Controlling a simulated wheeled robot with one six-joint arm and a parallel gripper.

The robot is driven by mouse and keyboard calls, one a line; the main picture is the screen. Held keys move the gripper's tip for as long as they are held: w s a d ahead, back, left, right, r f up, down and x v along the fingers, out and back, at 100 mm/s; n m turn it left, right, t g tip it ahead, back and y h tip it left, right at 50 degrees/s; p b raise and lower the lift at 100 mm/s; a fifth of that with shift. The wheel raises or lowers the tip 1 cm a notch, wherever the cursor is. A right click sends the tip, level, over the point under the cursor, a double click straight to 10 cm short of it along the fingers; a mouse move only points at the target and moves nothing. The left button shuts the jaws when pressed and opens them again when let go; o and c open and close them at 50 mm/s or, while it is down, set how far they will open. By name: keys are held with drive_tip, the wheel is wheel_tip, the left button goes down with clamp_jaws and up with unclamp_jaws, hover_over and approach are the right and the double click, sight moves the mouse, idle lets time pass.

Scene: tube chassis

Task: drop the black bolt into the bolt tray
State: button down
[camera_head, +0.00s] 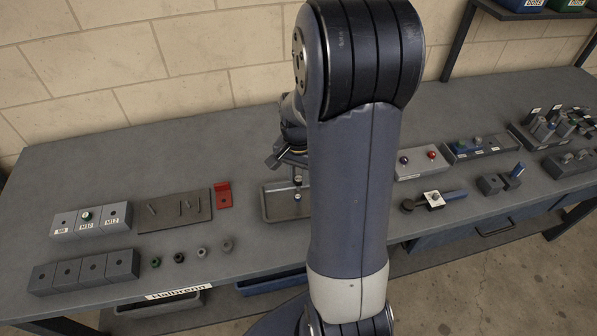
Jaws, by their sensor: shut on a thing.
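My gripper (297,172) is above the bolt tray, beside my large arm link in the middle of the head view, and points down. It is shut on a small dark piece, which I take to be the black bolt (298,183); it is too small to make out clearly. The bolt tray (268,206) is a shallow grey tray on the bench below my gripper. My arm hides its right part. Another small dark spot shows just under the held piece, at the tray; I cannot tell what it is.
Left of the tray are a red bracket (223,195), a dark plate with pins (175,211), grey blocks (90,219) and several nuts (179,257). To the right are a block with red and blue knobs (420,163) and a dark-handled tool (434,201). My arm blocks the bench's middle.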

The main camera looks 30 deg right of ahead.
drive_tip(key=shift+f, duration=0.65)
drive_tip(key=c, duration=1.1)
unclamp_jaws()
drive_tip(key=shift+c, duration=0.2)
wheel_tip(320, 180, up, 11)
drive_tip(key=b, duration=0.1)
drive_tip(key=shift+f, duration=0.1)
